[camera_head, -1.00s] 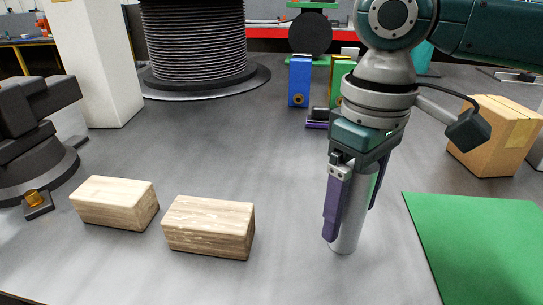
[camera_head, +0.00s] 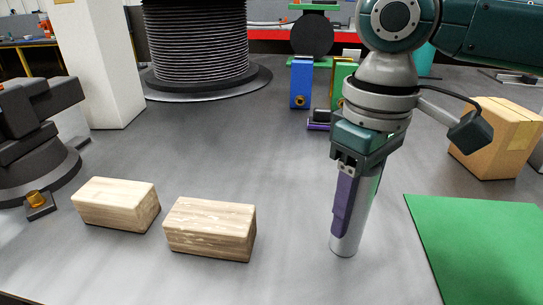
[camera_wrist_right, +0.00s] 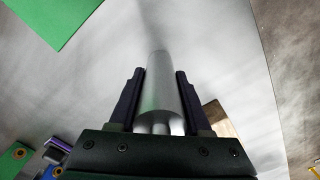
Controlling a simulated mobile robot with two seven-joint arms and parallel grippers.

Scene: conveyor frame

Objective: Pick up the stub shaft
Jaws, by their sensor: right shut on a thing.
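The stub shaft (camera_head: 347,240) is a smooth grey metal cylinder standing nearly upright in the head view, at the grey table's right of centre. My right gripper (camera_head: 349,208) points down over it, shut on it with a purple finger on either side. The shaft's lower end shows below the fingertips and appears at or very near the table; I cannot tell if it touches. In the right wrist view the shaft (camera_wrist_right: 160,88) lies between the two dark fingers of the gripper (camera_wrist_right: 160,78). My left gripper is not in view.
Two wooden blocks (camera_head: 115,204) (camera_head: 210,229) lie to the left. A green mat (camera_head: 475,245) is at the right, with a cardboard box (camera_head: 497,140) behind it. A large dark spool (camera_head: 196,45) and blue block (camera_head: 301,82) stand behind. The middle table is clear.

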